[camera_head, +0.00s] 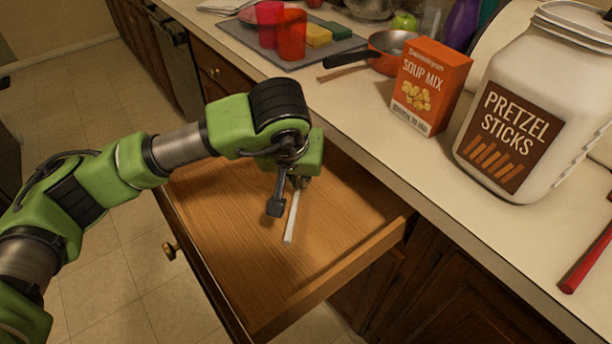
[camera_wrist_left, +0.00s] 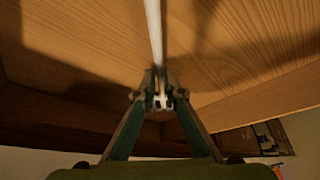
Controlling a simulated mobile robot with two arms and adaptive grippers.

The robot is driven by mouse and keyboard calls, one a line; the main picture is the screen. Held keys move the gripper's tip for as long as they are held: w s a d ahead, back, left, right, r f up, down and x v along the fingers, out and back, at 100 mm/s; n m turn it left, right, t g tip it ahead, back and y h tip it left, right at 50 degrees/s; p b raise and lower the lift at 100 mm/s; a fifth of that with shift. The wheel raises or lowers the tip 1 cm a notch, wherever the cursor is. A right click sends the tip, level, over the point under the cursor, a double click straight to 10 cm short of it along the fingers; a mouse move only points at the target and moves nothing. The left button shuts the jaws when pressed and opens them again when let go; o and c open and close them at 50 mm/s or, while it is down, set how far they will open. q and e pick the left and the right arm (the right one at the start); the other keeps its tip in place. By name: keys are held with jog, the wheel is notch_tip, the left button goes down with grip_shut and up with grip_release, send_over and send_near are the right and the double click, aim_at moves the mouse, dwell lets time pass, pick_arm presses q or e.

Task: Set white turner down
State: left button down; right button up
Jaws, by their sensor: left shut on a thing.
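The white turner (camera_head: 291,216) shows in the head view as a thin white strip inside the open wooden drawer (camera_head: 351,263). My left gripper (camera_head: 287,190) is over the drawer and shut on the turner. In the left wrist view the turner (camera_wrist_left: 154,35) runs as a white bar from the top edge down to the fingertips (camera_wrist_left: 160,100), which close around it. Part of the turner is hidden by the gripper, and I cannot tell whether it touches the drawer bottom. My right gripper is in neither view.
On the counter (camera_head: 375,118) stand a soup mix box (camera_head: 431,88), a large pretzel jar (camera_head: 530,105) and a pan (camera_head: 384,64). Red cups (camera_head: 291,36) and sponges stand on a grey mat (camera_head: 246,37). The drawer floor around the gripper is bare.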

pick_arm(q)
jog(key=shift+w+d+f, duration=0.2)
jog(key=shift+w+d, duration=0.1)
jog(key=shift+d, duration=0.2)
jog(key=shift+w+d+f, duration=0.15)
jog(key=shift+w+d, duration=0.15)
jog(key=shift+d, duration=0.15)
jog(key=shift+f, duration=0.25)
jog(key=shift+a, duration=0.15)
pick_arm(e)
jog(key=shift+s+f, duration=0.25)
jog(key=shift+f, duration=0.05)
pick_arm(q)
jog(key=shift+f, duration=0.1)
jog(key=c, duration=2.1)
grip_release()
jog(key=shift+c, duration=0.2)
jog(key=v, duration=0.7)
jog(key=shift+r, duration=0.3)
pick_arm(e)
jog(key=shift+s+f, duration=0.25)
